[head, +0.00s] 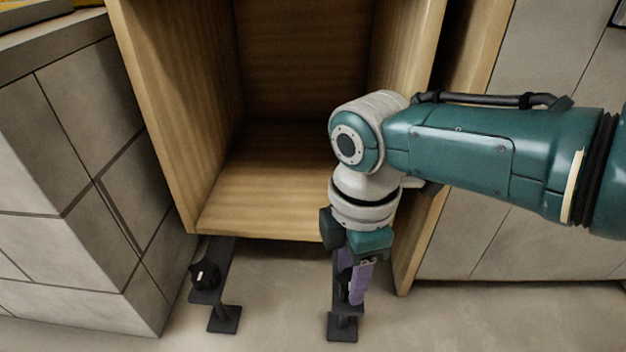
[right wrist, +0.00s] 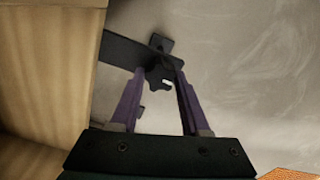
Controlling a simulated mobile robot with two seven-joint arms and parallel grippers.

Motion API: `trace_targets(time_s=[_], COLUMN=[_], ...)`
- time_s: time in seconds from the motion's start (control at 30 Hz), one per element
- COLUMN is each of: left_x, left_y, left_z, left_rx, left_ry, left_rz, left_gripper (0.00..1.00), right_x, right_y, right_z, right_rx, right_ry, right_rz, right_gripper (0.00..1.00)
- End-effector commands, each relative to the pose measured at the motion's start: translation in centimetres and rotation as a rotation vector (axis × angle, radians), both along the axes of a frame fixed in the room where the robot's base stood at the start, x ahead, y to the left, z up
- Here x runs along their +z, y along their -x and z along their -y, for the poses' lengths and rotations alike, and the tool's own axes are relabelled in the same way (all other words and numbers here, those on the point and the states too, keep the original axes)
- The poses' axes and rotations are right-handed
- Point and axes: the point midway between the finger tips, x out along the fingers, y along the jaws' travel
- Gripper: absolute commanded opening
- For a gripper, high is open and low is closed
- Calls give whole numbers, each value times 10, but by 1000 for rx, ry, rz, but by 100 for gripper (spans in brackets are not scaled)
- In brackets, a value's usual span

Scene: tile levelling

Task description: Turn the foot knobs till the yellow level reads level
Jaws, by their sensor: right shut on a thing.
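The right foot plate (head: 342,328) is on the floor. I cannot make out the yellow level. My left gripper is out of view.
A grey tiled block (head: 80,190) stands at the left, with a bit of yellow (head: 35,8) at the top left corner that I cannot identify. Grey panels (head: 480,235) stand at the right. The floor (head: 275,300) between the two feet is clear.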

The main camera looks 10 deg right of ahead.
Motion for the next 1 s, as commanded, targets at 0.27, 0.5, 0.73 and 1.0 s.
trace_targets(time_s=[0.27, 0.5, 0.73, 1.0], left_x=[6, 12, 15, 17], left_y=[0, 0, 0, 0], left_z=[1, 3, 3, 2], left_rx=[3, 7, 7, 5], left_ry=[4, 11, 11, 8], left_rz=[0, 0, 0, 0], left_gripper=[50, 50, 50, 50], right_x=[1, 1, 0, 0], right_y=[1, 0, 0, 0], right_z=[-1, -2, -1, -1], right_rx=[-130, -339, -552, -759], right_ry=[-2, -5, -5, -4], right_rz=[-4, -6, -8, -10], right_gripper=[0, 0, 0, 0])
